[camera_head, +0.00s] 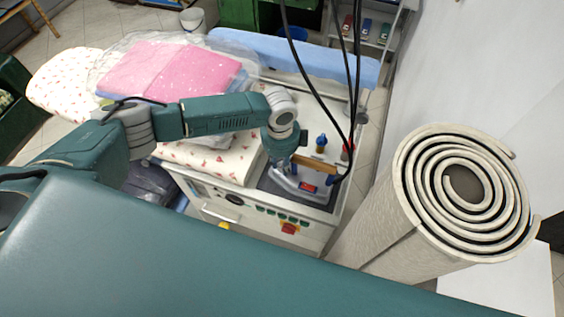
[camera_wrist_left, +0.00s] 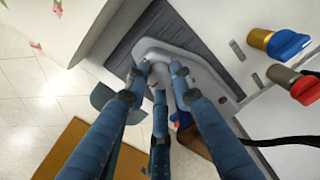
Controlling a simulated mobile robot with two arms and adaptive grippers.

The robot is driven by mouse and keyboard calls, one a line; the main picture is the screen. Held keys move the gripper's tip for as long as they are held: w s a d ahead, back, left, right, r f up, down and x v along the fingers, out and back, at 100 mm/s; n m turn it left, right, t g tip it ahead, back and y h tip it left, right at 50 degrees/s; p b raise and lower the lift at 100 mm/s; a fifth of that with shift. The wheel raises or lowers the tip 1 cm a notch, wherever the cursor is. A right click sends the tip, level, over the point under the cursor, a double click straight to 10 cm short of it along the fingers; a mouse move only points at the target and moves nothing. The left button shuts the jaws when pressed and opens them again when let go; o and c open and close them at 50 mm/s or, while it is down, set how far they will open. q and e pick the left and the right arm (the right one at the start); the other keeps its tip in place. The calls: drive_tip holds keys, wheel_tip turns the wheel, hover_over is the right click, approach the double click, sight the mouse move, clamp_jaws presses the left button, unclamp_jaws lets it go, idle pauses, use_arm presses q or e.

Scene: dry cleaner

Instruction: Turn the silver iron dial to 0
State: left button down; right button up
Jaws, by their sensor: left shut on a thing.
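The silver iron (camera_head: 289,183) rests on a dark pad on the ironing station, with a brown handle (camera_head: 316,164) on top. Its grey body (camera_wrist_left: 215,80) also shows in the left wrist view. My left gripper (camera_head: 285,168) reaches down over the iron from the left. In the left wrist view its three blue fingers (camera_wrist_left: 162,76) are closed in around a small grey dial on top of the iron. The fingers cover most of the dial, so its marking cannot be read. My right gripper is not in view.
A valve with a blue knob (camera_head: 321,141) and a red one (camera_head: 346,152) stand behind the iron. Black cables (camera_head: 318,97) hang close to its right. A big rolled carpet (camera_head: 410,215) stands at the right. Folded pink cloth (camera_head: 165,72) lies at the left.

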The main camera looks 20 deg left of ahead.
sight(281, 167)
use_arm(q)
drive_tip(key=shift+w, duration=0.1)
drive_tip(key=c, duration=1.5)
unclamp_jaws()
drive_tip(key=r, duration=1.2)
drive_tip(key=shift+s+a, duration=0.15)
drive_tip(key=shift+s, duration=0.15)
